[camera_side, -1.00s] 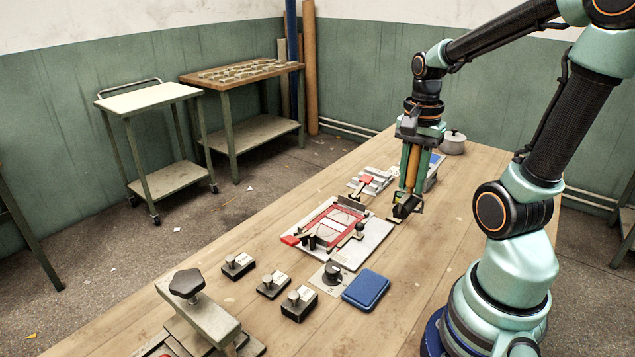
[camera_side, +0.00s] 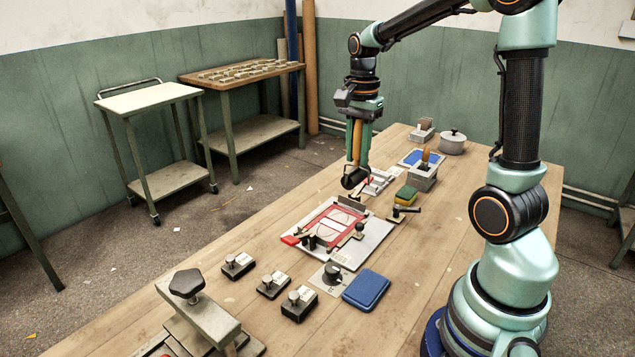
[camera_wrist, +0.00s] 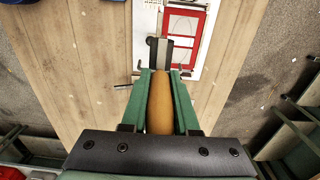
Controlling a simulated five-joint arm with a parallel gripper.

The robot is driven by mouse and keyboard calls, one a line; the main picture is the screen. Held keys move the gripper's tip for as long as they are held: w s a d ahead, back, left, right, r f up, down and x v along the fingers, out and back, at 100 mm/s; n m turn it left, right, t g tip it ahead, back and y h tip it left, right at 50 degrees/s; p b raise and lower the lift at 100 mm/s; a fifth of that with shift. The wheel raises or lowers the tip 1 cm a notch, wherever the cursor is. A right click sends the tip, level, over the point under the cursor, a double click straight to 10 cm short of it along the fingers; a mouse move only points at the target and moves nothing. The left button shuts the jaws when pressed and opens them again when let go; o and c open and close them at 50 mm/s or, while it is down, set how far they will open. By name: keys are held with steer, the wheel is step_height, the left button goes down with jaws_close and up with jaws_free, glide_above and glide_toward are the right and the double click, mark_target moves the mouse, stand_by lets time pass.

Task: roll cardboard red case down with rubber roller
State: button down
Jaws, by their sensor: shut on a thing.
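My gripper (camera_side: 357,158) is shut on the wooden handle of the rubber roller (camera_side: 355,178). It holds the roller with its black end down, above the back left of the board. In the wrist view the tan handle of the roller (camera_wrist: 160,105) sits between the green fingers of my gripper (camera_wrist: 161,80). The red cardboard case (camera_side: 322,236) lies flat on a white board (camera_side: 372,238), with white panels inside its red edges and clamps at its sides. The case also shows in the wrist view (camera_wrist: 198,40), beyond the roller and partly hidden.
A small stand (camera_side: 403,213) is right of the board, with a green and yellow sponge (camera_side: 405,195) behind it. A blue pad (camera_side: 366,289) and several knobbed weights (camera_side: 271,285) lie in front. A lidded pot (camera_side: 452,142) stands at the back.

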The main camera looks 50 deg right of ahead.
steer(key=shift+w+a+f, duration=0.4)
steer(key=shift+w+f, duration=0.8)
steer(key=shift+f, duration=0.75)
steer(key=shift+w+a+f, duration=0.35)
steer(key=shift+w+f, duration=0.85)
steer(key=shift+f, duration=0.8)
steer(key=shift+w+a+f, duration=0.4)
steer(key=shift+w+f, duration=0.8)
steer(key=shift+f, duration=0.75)
steer(key=shift+f, duration=1.05)
